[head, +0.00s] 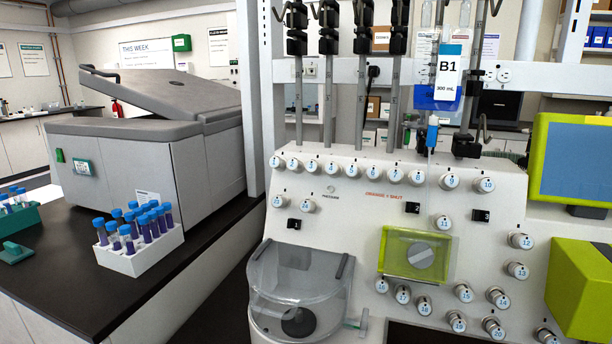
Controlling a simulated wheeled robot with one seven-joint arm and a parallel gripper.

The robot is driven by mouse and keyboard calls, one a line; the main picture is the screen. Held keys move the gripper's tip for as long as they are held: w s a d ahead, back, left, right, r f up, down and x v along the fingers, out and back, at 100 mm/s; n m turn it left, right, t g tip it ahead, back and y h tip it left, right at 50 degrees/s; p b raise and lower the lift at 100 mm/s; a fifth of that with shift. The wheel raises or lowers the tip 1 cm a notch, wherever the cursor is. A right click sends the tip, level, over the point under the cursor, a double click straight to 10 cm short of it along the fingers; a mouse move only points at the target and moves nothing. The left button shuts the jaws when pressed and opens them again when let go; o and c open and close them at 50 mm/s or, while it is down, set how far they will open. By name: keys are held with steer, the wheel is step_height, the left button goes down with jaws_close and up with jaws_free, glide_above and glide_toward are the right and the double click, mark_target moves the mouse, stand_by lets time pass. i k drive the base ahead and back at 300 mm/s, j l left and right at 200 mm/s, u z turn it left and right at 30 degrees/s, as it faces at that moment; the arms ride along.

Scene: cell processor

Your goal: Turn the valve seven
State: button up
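A white cell processor (340,225) stands at the centre and right in the head view. A row of round white valve knobs with small blue numbers runs along its upper front edge. Valve seven (394,177) appears to be the knob right of the middle of this row, between valve six (373,174) and valve eight (416,178). Its number is small and its exact turn position is hard to tell. Nothing covers it. My gripper is not in view.
Valves nine (449,181) and ten (484,185) continue the row. Poles with black clamps rise behind it. A bag labelled B1 (448,75) hangs above. A clear-domed bowl (300,285) and a green-framed window (417,255) sit below. A dark bench (60,262) with a tube rack (140,258) is left.

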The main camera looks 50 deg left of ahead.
mark_target(395, 175)
steer(key=l+u, duration=0.25)
steer(key=u, duration=0.25)
steer(key=k+l+u, duration=0.1)
steer(key=l+u, duration=0.15)
steer(key=u, duration=0.2)
steer(key=k+l+u, duration=0.15)
steer(key=u, duration=0.35)
